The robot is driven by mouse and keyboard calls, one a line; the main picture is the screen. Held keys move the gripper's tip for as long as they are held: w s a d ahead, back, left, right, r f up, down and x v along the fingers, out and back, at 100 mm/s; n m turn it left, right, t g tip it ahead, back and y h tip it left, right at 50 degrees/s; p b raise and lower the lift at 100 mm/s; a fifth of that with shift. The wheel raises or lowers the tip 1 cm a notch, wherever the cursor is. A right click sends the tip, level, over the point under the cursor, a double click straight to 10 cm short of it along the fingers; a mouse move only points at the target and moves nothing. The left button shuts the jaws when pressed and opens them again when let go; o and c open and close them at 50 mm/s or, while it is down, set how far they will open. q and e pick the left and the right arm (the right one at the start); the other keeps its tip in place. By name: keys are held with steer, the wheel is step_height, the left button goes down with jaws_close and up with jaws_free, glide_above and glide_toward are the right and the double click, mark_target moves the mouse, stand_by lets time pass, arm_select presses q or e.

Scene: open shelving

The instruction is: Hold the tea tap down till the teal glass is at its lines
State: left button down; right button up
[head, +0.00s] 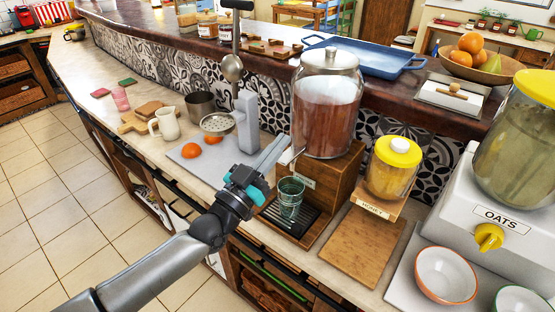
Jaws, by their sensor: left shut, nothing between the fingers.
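The tea dispenser is a big lidded glass jar (326,108) of reddish-brown tea on a wooden stand (333,185) with a small label. The teal glass (290,198) stands upright on a black slatted drip tray (287,219) in front of the stand. Its lines and any tea level are too small to make out. My left gripper (283,147) is shut and empty, its fingertips at the lower left of the jar, above and left of the glass. The tap is hard to make out there, partly hidden by the fingers; I cannot tell whether they touch it. My right gripper is out of view.
A honey jar (394,167) with a yellow lid stands right of the stand, behind a wooden board (363,247). An oats dispenser (490,215) and bowls (446,275) are further right. Left are a grey tap post (246,122), oranges (191,151) and a white jug (166,124).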

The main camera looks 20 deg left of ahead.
mark_target(281, 163)
arm_select(q)
steer(key=shift+s+f+b, duration=0.1)
steer(key=shift+f+b, duration=0.3)
steer(key=shift+f, duration=1.5)
step_height(281, 163, down, 3)
steer(key=t+h+b, duration=0.1)
steer(key=t+b, duration=0.2)
steer(key=b, duration=0.8)
steer(key=shift+t, duration=0.3)
steer(key=shift+r, duration=0.2)
stand_by(0.4)
